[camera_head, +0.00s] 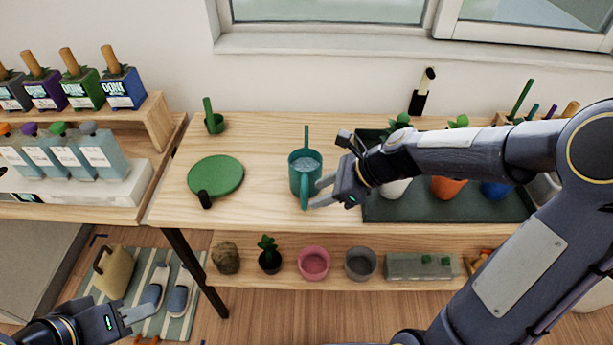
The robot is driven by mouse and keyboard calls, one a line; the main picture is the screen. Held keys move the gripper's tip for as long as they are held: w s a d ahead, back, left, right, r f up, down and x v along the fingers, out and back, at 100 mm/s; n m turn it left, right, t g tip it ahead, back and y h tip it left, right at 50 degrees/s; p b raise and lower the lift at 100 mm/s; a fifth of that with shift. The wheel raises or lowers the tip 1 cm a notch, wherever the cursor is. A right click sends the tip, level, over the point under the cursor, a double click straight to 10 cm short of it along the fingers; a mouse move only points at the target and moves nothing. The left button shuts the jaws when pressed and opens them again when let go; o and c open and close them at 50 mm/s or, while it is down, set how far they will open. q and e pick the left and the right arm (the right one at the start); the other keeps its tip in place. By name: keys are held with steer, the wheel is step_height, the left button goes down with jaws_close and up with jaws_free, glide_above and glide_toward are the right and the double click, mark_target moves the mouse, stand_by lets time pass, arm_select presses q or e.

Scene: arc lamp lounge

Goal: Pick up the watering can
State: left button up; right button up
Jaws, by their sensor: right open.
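The teal watering can (296,181) stands upright on the wooden table, with water visible inside it. Its thin spout points to the back and its handle faces the front. My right gripper (314,194) reaches in from the right and is open, with its fingertips close beside the handle. I cannot tell whether they touch it. My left gripper (142,318) is low at the bottom left, away from the table and apparently empty; its jaw opening is not clear.
A green round board (217,175) lies left of the can on the wooden table (260,135). A dark green tray (440,208) with several pots is on the right, partly behind my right arm. A shelf below holds pots (314,263). A beige jug (116,272) stands on the floor.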

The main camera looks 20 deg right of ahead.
steer(key=b+x, duration=0.1)
steer(key=x, duration=0.6)
steer(key=shift+a, duration=0.3)
jaws_close()
steer(key=shift+w, duration=0.1)
